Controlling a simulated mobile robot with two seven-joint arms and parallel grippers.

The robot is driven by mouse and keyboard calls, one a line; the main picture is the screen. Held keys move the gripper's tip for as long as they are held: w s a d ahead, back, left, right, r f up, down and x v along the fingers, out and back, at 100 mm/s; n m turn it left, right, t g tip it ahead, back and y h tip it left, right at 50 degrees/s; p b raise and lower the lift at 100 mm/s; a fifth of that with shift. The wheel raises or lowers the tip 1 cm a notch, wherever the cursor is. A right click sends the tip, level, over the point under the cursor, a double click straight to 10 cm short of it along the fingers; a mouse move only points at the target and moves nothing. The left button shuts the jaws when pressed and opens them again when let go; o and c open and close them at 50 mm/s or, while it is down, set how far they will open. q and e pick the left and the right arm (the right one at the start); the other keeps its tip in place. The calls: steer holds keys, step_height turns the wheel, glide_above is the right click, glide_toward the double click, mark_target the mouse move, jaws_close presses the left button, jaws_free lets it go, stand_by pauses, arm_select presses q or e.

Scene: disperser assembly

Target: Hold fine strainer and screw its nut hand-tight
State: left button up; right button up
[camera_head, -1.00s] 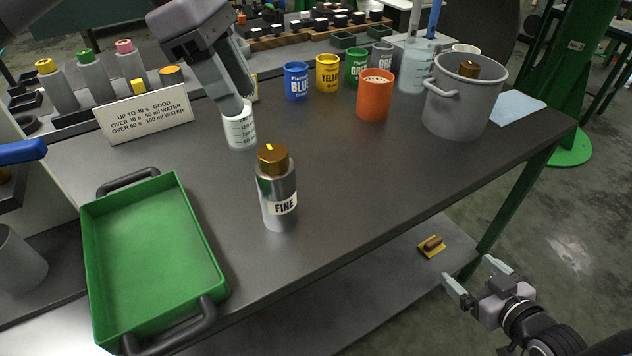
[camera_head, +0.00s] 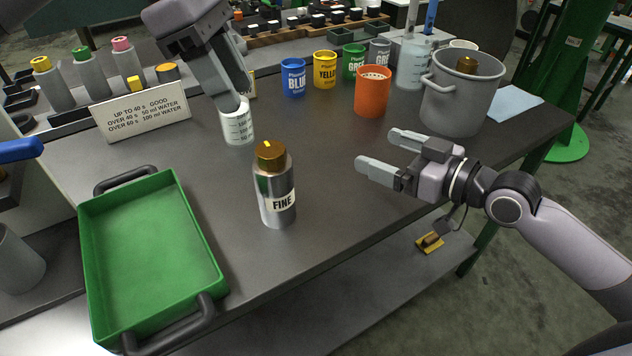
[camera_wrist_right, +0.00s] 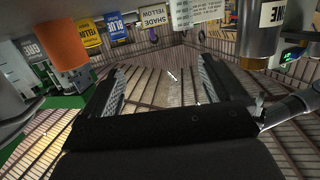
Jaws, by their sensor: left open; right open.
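The fine strainer (camera_head: 276,205) is a steel cylinder labelled FINE, standing upright on the table near the front edge. Its brass nut (camera_head: 271,157) sits on top; I cannot tell how tight it is. A steel cylinder at the upper right of the right wrist view looks like the strainer (camera_wrist_right: 262,42). My right gripper (camera_head: 383,154) is open and empty, to the right of the strainer and apart from it; its fingers also show in the wrist view (camera_wrist_right: 165,85). My left gripper (camera_head: 238,102) is open at a graduated beaker (camera_head: 238,128), behind the strainer; contact is unclear.
A green tray (camera_head: 148,172) lies left of the strainer. An orange cup (camera_head: 371,95) and a grey pot (camera_head: 455,105) stand at the back right, with blue (camera_head: 293,80) and yellow (camera_head: 325,70) cups behind. A sign (camera_head: 142,115) stands at the left. The table around the strainer is clear.

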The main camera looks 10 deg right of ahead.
mark_target(275, 188)
steer(key=s+a+n+g, duration=0.1)
steer(key=a+g, duration=0.1)
steer(key=a, duration=0.2)
steer(key=s+a+n+g+y, duration=0.1)
steer(key=s+a+n+g, duration=0.1)
steer(key=a, duration=0.2)
steer(key=s+a+n+g+y, duration=0.1)
steer(key=a, duration=0.3)
steer(key=shift+s+n+g, duration=0.15)
steer(key=shift+n+g, duration=0.15)
steer(key=shift+g, duration=0.1)
steer(key=shift+s+a+f+g, duration=0.15)
steer(key=shift+s+a+g, duration=0.15)
steer(key=shift+x, duration=3.6)
steer(key=shift+f, duration=0.1)
steer(key=c, duration=1.4)
steer(key=shift+c, duration=0.2)
